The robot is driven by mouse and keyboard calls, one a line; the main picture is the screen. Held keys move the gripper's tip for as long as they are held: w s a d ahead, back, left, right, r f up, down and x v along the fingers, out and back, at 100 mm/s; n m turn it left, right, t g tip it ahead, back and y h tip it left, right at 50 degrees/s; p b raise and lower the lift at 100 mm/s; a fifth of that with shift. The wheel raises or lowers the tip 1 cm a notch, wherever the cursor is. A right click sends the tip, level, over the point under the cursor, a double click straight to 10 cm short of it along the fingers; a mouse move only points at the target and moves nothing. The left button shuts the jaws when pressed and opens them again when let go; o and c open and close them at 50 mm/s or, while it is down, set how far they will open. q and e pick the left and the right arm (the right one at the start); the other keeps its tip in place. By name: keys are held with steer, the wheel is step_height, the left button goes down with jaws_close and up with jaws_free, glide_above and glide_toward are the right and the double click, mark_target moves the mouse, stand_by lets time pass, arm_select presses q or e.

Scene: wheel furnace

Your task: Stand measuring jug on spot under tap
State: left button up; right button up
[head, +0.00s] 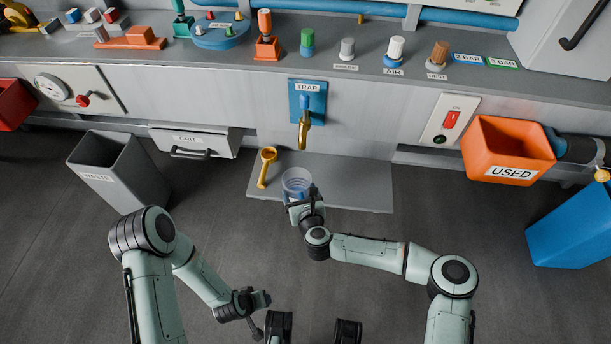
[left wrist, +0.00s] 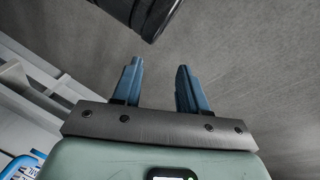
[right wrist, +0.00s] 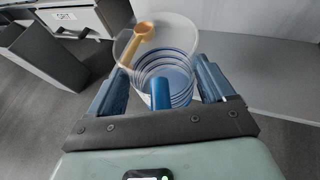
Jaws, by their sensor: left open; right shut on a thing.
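The measuring jug (head: 296,181) is clear with blue rings and a blue handle. My right gripper (head: 303,203) is shut on it, at the front edge of the low grey shelf under the tap. In the right wrist view the jug (right wrist: 168,62) sits between the two blue fingers of the right gripper (right wrist: 160,92), with its handle nearest. The brass tap (head: 304,130) hangs from a blue plate labelled TRAP, above and behind the jug. I cannot tell whether the jug touches the shelf. My left gripper (head: 262,300) is open and empty, low over the floor; it also shows in the left wrist view (left wrist: 158,75).
The grey shelf (head: 350,183) is clear to the right of the jug. A yellow scoop (head: 266,168) stands on it to the left. A grey bin (head: 118,168), a GRIT drawer (head: 193,143) and an orange USED bin (head: 507,150) are around.

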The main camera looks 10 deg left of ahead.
mark_target(300, 175)
steer(key=w+b, duration=0.1)
steer(key=w, duration=0.4)
steer(key=w+b, duration=0.2)
steer(key=w, duration=0.5)
arm_select(q)
steer(key=s+a+f+g+b, duration=0.2)
steer(key=s+f+g, duration=0.1)
steer(key=s+f, duration=0.5)
steer(key=shift+s+f+n+g+b, duration=0.3)
steer(key=shift+s+f+g, duration=0.1)
steer(key=shift+s, duration=0.55)
arm_select(e)
step_height(300, 175, down, 7)
steer(key=shift+w, duration=0.2)
steer(key=shift+f, duration=0.1)
steer(key=o, duration=1.2)
arm_select(q)
steer(key=w+d+r+t+p, duration=0.1)
steer(key=w+r+t+p, duration=0.2)
steer(key=w+r, duration=0.3)
steer(key=shift+w+p, duration=0.65)
steer(key=shift+w, duration=0.6)
arm_select(e)
steer(key=shift+o, duration=0.2)
steer(key=v, duration=1.2)
